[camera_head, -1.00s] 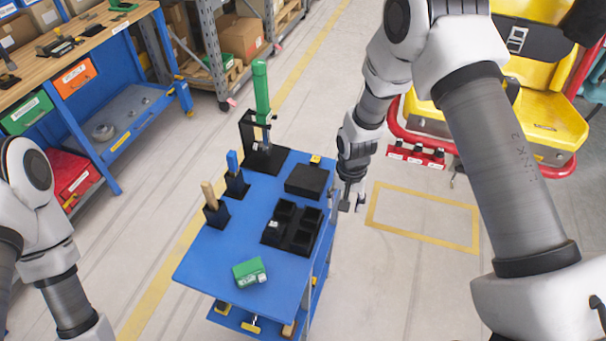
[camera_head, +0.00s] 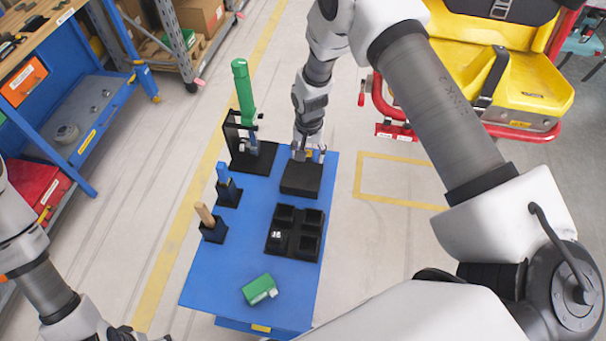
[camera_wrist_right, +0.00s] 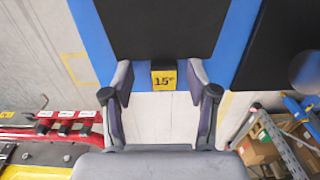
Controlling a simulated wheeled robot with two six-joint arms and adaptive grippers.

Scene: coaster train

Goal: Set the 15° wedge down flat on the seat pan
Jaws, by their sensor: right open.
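The 15° wedge is a small dark block with a yellow "15°" label (camera_wrist_right: 164,78), at the far edge of the blue cart beside a black box. In the head view only a bit of its yellow (camera_head: 309,153) shows by my gripper. My right gripper (camera_head: 301,152) is open; in the wrist view its fingers stand on either side of the wedge with gaps showing. I cannot tell how deep they reach. The yellow seat pan (camera_head: 535,85) is at the upper right, with a dark strap across it. My left gripper (camera_head: 122,334) is partly cut off at the bottom left.
The blue cart top (camera_head: 215,275) holds the black box (camera_head: 301,180), a black compartment tray (camera_head: 294,232), a green block (camera_head: 259,289) and a stand with a green-handled tool (camera_head: 243,95). A red bar (camera_head: 385,105) edges the seat. Floor between cart and seat is clear.

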